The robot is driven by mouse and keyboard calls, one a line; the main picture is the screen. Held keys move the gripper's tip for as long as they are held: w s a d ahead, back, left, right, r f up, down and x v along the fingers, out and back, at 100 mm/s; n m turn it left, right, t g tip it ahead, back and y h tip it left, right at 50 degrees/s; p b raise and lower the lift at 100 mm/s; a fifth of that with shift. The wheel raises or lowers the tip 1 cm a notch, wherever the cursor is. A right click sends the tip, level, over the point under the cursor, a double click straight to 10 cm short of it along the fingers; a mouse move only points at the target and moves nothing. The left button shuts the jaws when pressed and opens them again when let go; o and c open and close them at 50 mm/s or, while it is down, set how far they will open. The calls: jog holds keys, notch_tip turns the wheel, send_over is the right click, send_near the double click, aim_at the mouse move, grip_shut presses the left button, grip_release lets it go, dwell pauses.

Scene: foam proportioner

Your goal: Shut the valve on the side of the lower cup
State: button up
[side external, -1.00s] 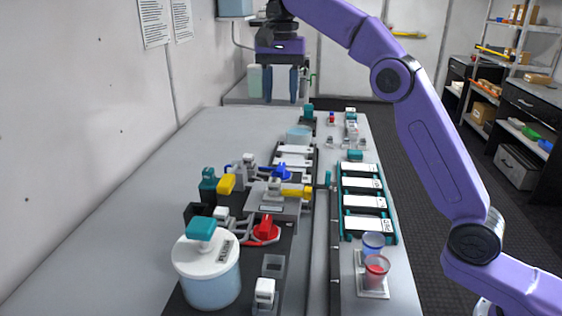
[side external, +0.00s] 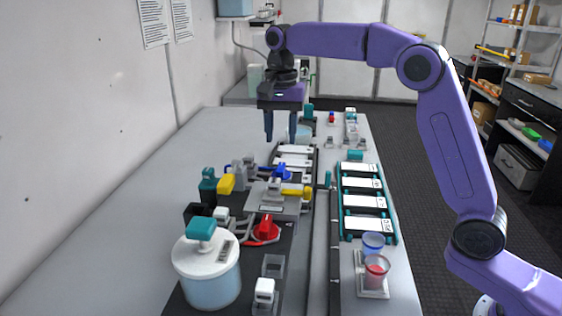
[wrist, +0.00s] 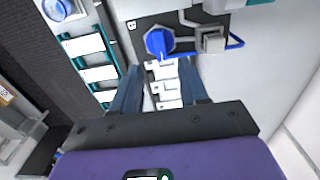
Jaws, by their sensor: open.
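My gripper (side external: 281,138) is open and empty, pointing down above the far part of the bench assembly; its two fingers also show in the wrist view (wrist: 158,68). A blue valve knob (side external: 282,170) sits on the assembly, nearer the camera than my gripper; in the wrist view it (wrist: 158,42) lies ahead of the fingertips, beside a letter B. A red valve knob (side external: 265,229) sits nearer the camera, with red tubing. A large pale-blue cup (side external: 210,286) with a white lid stands front left. Another pale-blue cup (side external: 303,135) is partly hidden behind my gripper. I cannot tell which is the lower cup.
A yellow lever (side external: 296,191) and a yellow block (side external: 226,184) stand amid the assembly. Teal racks with white cards (side external: 362,185) and small blue (side external: 373,242) and red (side external: 376,270) cups lie right. The table's left side (side external: 110,220) is clear.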

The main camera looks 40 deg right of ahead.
aim_at(281, 167)
notch_tip(281, 167, down, 8)
jog(key=shift+r, duration=0.1)
dwell(0.4)
grip_shut()
